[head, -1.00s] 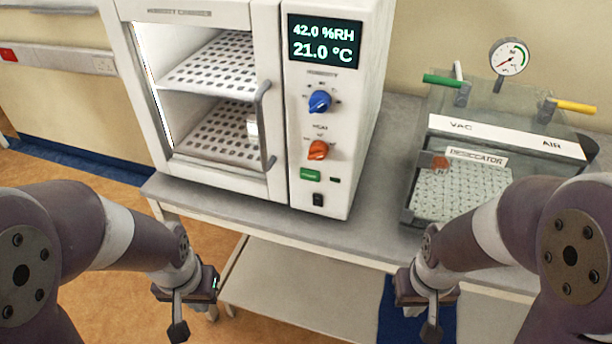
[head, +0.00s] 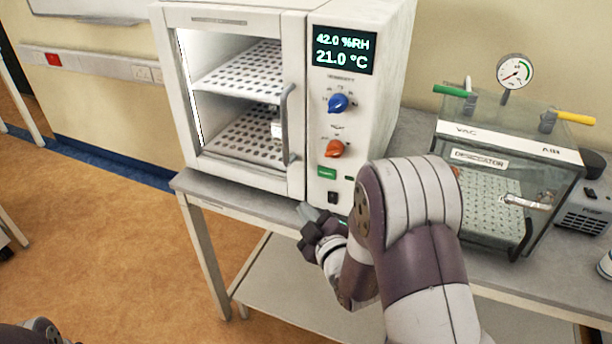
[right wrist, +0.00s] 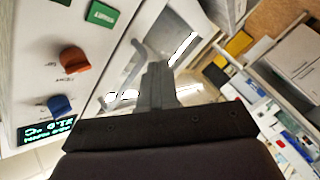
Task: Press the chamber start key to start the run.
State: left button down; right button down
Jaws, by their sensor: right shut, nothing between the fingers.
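The humidity chamber (head: 300,20) stands on the bench with its door shut; its display (head: 343,50) reads 42.0 %RH and 21.0 °C. The green key (head: 327,172) is low on the front panel, below the orange knob (head: 334,149). The green key also shows at the top of the right wrist view (right wrist: 103,12), with the orange knob (right wrist: 74,60) beside it. My right gripper (head: 305,212) is shut and empty, in front of the chamber's lower front and below the green key, apart from it. Its closed fingers show in the right wrist view (right wrist: 156,75). My left gripper is out of view.
A blue knob (head: 338,103) is above the orange one, and a black switch (head: 332,197) is below the green key. The door handle (head: 287,125) sticks out left of the panel. A desiccator (head: 500,160) with a gauge stands to the right on the bench (head: 240,197).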

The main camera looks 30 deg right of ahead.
aim_at(326, 173)
jog(key=shift+r, duration=0.25)
jog(key=shift+w+d, duration=1.45)
jog(key=shift+d, duration=0.25)
jog(key=shift+w+d, duration=1.4)
jog(key=shift+d, duration=0.3)
jog(key=shift+w+d+b, duration=0.1)
jog(key=shift+b, duration=0.25)
jog(key=shift+w+d, duration=0.15)
jog(key=shift+d, duration=0.1)
